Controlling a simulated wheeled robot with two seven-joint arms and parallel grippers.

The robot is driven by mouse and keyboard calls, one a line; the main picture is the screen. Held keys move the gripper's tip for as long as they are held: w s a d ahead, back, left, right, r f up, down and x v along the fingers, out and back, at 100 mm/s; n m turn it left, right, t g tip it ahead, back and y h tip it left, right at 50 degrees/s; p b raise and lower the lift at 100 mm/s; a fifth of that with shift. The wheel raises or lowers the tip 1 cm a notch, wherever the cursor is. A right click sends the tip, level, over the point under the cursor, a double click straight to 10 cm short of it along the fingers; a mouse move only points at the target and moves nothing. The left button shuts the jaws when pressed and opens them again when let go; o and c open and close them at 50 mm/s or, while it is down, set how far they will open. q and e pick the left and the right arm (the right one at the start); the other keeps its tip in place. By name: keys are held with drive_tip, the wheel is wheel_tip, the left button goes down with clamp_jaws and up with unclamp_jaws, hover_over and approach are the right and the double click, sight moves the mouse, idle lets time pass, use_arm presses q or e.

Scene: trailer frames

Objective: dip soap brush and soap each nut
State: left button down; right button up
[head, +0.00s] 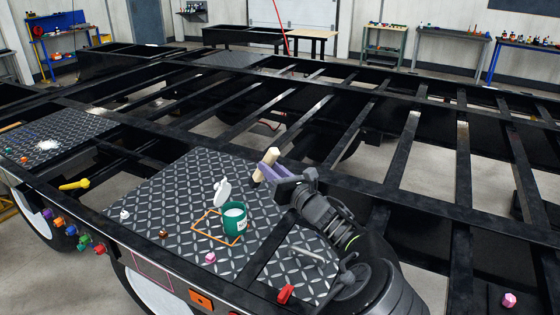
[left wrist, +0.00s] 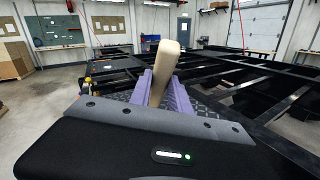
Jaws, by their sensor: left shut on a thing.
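My left gripper (head: 266,172), with purple fingers, is shut on the soap brush (head: 269,158). Its pale wooden handle (left wrist: 163,72) stands up between the fingers in the left wrist view; I cannot make out its bristles. A green cup (head: 235,224) with white contents stands on the dark tread plate (head: 165,204), left of and below the gripper in the head view. The gripper is apart from it. Small nut-like pieces lie on the plate: pink (head: 210,258), brown (head: 163,234) and white (head: 124,215). My right gripper is not in view.
A white object (head: 222,191) is just behind the cup, and an orange square outline (head: 208,226) is beside it. Several coloured pieces (head: 71,231) line the trailer's left edge. A yellow piece (head: 75,185) lies on a beam. Open gaps lie between the black crossbeams (head: 403,148).

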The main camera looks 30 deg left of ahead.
sight(260, 179)
use_arm(q)
drive_tip(key=shift+s, duration=0.2)
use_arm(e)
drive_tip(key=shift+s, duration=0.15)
use_arm(q)
drive_tip(key=shift+w+d, duration=0.1)
